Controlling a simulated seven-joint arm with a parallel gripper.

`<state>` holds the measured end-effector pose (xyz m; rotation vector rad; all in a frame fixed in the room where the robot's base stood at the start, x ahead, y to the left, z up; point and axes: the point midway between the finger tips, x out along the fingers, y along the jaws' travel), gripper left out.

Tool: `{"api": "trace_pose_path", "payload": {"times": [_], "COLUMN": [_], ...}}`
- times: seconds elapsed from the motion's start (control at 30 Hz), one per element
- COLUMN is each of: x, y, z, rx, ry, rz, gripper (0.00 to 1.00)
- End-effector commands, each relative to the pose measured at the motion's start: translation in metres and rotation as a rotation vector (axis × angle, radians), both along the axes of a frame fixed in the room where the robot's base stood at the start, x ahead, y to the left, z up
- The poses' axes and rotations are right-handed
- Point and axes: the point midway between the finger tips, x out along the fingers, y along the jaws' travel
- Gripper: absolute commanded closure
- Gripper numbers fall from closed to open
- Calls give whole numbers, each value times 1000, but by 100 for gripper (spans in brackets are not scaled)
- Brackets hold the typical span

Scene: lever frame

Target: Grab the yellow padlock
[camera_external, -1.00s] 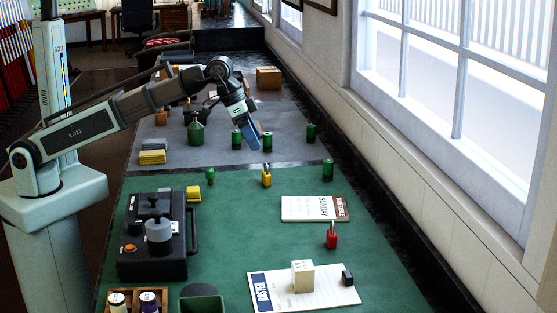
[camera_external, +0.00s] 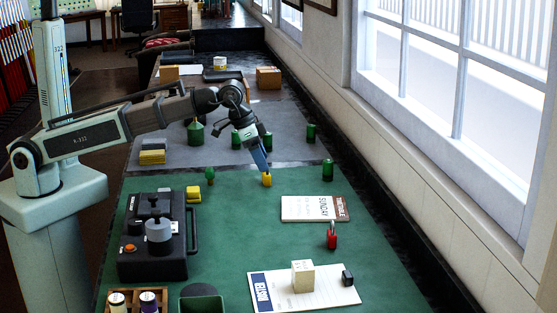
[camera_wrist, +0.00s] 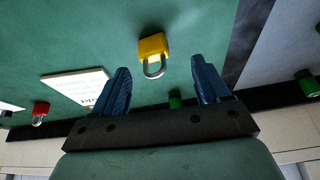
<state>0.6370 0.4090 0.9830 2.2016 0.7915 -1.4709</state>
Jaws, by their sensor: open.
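The yellow padlock (camera_external: 267,180) stands on the green mat near its far edge in the external view. In the wrist view the yellow padlock (camera_wrist: 153,46) shows its body and silver shackle, ahead of the gap between my fingers. My gripper (camera_external: 264,167) is just above and behind the padlock in the external view and hides its shackle there. In the wrist view my gripper (camera_wrist: 163,84) has two blue fingers spread apart with nothing between them. Whether a finger touches the padlock I cannot tell.
A red padlock (camera_external: 332,240) stands nearer the front right. A green cylinder (camera_external: 328,170) is right of the yellow padlock, and a small green object (camera_external: 210,175) is left. A book (camera_external: 314,208) lies in front to the right. A black box (camera_external: 150,245) stands front left.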

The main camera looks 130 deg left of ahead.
Motion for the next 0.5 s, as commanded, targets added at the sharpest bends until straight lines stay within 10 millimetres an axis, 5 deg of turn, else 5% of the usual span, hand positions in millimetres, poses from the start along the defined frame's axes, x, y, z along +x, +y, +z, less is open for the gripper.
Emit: {"api": "trace_pose_path", "payload": {"times": [0.5], "x": [17], "y": [4], "z": [-37], "rx": [-2], "ry": [2], "rz": [1], "gripper": [25]}}
